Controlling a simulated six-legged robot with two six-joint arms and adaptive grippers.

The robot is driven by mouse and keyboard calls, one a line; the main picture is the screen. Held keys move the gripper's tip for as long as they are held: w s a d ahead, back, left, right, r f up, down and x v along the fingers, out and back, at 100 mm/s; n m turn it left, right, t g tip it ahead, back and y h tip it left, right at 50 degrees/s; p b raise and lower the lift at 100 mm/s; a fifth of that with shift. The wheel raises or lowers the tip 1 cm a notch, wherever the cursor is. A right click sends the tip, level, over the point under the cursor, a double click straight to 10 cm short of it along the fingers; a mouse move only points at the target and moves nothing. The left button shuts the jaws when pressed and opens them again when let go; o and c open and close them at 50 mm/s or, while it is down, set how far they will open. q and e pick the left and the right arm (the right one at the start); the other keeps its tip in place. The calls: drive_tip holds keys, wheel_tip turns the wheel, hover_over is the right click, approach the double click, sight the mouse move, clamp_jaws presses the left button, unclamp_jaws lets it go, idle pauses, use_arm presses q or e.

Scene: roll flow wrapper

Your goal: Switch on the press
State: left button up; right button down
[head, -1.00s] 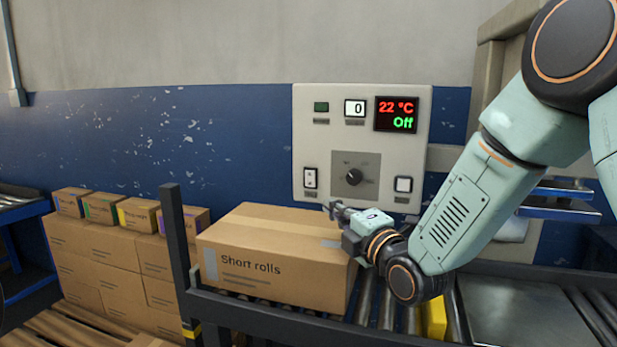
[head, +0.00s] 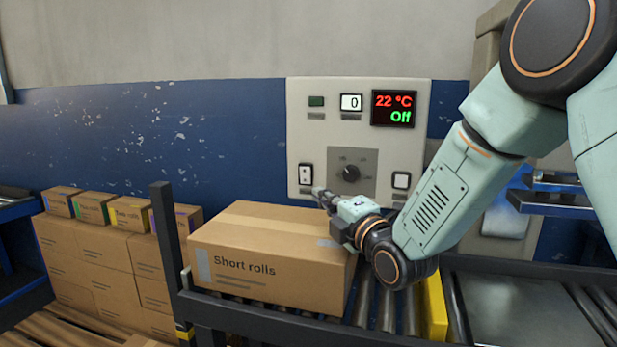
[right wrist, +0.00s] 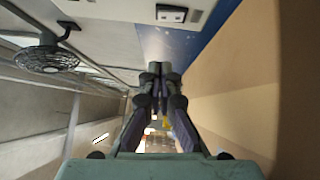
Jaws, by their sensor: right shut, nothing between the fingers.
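The press control panel (head: 330,140) is a light grey plate on the wall. Its display (head: 394,108) reads 22 °C in red and Off in green. A black-framed rocker switch (head: 305,178) sits at the panel's lower left; it also shows at the top of the right wrist view (right wrist: 172,14). A dark knob (head: 351,173) is in the middle and a white square button (head: 401,180) at the lower right. My right gripper (head: 320,193) is shut and empty, its fingertips just below and right of the rocker switch in the head view. Contact cannot be told. My left gripper is not in view.
A "Short rolls" carton (head: 265,262) lies on the roller conveyor (head: 385,305) below the panel, close under my right gripper. Stacked cartons (head: 110,255) stand at the left. A dark post (head: 168,235) rises at the conveyor's left end. A fan (right wrist: 47,58) shows in the right wrist view.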

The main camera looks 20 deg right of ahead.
drive_tip(key=b, duration=0.2)
approach(301, 170)
drive_tip(key=w+a, duration=0.2)
drive_tip(key=a, duration=0.1)
drive_tip(key=shift+w+a, duration=0.3)
drive_tip(key=w+d, duration=0.2)
drive_tip(key=shift+w+r, duration=0.1)
drive_tip(key=shift+w, duration=0.2)
drive_tip(key=shift+w+d+r, duration=0.15)
drive_tip(key=shift+w+r, duration=0.05)
drive_tip(key=shift+w, duration=0.05)
drive_tip(key=shift+w+d+r+p, duration=0.15)
drive_tip(key=shift+w+r+p, duration=0.1)
drive_tip(key=shift+p, duration=0.4)
drive_tip(key=shift+f, duration=0.15)
